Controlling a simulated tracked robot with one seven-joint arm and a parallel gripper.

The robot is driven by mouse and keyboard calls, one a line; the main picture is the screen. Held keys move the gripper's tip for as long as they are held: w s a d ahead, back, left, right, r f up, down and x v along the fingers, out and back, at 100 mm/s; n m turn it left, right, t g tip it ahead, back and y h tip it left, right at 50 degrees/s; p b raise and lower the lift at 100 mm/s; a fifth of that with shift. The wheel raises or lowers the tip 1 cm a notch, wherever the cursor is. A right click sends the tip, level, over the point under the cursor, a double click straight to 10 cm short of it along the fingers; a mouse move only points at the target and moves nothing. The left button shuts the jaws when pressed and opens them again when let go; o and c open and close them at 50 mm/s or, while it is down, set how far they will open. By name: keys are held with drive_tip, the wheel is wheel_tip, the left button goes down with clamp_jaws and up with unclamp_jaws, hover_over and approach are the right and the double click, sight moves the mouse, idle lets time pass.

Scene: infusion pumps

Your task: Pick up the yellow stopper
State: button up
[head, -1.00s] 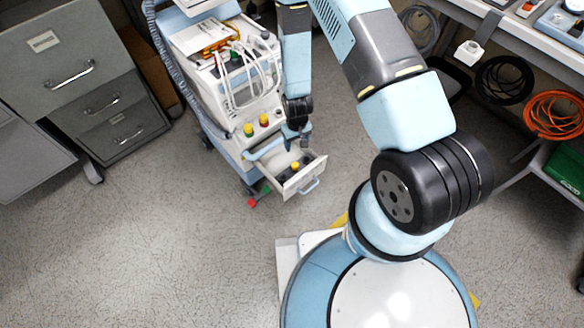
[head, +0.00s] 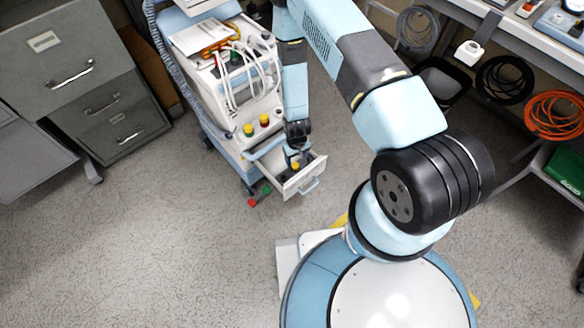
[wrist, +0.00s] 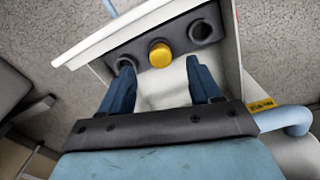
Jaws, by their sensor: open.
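The yellow stopper (wrist: 160,53) sits in the middle of a dark holder in an open white drawer (wrist: 232,45), with an empty round hole on each side of it. In the head view the stopper (head: 296,166) shows just below my gripper (head: 297,157), in the drawer at the front of the cart. In the wrist view my gripper (wrist: 162,82) is open and empty. Its two blue fingers are apart, one on each side of the stopper's line, with the stopper a little beyond the tips. How far above the drawer floor the fingertips are, I cannot tell.
The pump cart (head: 232,100) carries cables and two more coloured knobs (head: 256,126) on its ledge. The drawer walls are close around my fingers. A grey cabinet (head: 75,75) stands left; a bench with coiled cables (head: 553,116) stands right. Open floor lies in front.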

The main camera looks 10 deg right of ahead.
sight(295, 165)
drive_tip(key=shift+w+a+f, duration=0.1)
drive_tip(key=shift+w+f, duration=0.05)
drive_tip(key=shift+f, duration=2.35)
clamp_jaws()
